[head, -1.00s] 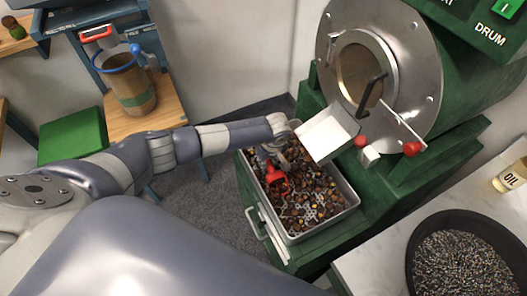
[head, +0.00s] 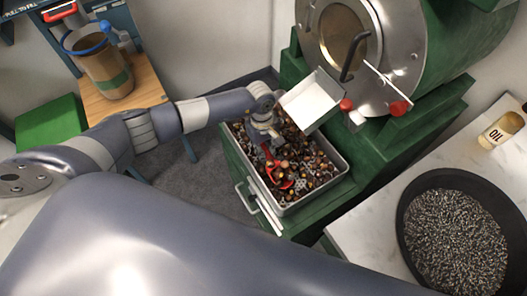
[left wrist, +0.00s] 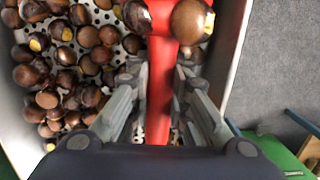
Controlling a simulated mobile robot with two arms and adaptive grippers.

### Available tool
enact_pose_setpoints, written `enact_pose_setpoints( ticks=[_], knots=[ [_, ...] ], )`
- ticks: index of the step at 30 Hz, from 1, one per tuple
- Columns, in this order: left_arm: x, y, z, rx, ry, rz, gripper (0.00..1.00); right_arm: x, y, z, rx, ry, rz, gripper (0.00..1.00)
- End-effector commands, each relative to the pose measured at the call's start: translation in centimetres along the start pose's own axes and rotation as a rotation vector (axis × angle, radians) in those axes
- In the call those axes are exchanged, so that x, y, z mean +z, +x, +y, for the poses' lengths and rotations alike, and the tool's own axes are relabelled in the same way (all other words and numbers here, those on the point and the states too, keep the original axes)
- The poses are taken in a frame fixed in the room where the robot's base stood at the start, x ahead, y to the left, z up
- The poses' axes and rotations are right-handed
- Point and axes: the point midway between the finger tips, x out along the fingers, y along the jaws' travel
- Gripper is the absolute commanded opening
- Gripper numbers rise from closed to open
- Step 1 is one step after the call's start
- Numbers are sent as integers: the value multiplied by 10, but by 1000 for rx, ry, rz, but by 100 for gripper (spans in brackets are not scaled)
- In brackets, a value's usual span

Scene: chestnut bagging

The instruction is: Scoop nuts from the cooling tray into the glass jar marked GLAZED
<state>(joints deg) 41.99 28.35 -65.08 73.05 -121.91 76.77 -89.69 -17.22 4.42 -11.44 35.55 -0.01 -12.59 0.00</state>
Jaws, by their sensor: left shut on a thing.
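My left gripper (head: 264,138) is shut on the handle of a red scoop (head: 268,154), above the near-left part of the cooling tray (head: 322,193). The scoop's head is down among the glossy brown nuts (head: 313,160), with some nuts in or against it. In the left wrist view, the red handle (left wrist: 160,95) runs between the fingers, with two nuts at its far end. More nuts (left wrist: 75,60) lie on the perforated tray floor to the left. The jar marked GLAZED and my right gripper are not in view.
A white chute (head: 311,101) of the green drum machine (head: 460,45) overhangs the tray's far side. A pan of dark grains (head: 455,240) and an oil bottle (head: 500,130) are at right. A brown container (head: 103,75) stands on a wooden stand at left.

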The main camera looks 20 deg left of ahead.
Motion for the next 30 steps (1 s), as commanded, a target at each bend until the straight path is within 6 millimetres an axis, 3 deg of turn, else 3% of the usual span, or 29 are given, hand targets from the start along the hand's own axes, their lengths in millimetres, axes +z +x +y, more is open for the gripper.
enact_pose_setpoints(
  ticks=[18, 30],
  knots=[
    [-17, -55, 1, 4, 0, -91, 0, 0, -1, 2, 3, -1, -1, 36],
    [-18, -63, 0, 2, 0, -104, 0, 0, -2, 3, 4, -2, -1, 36]
  ],
)
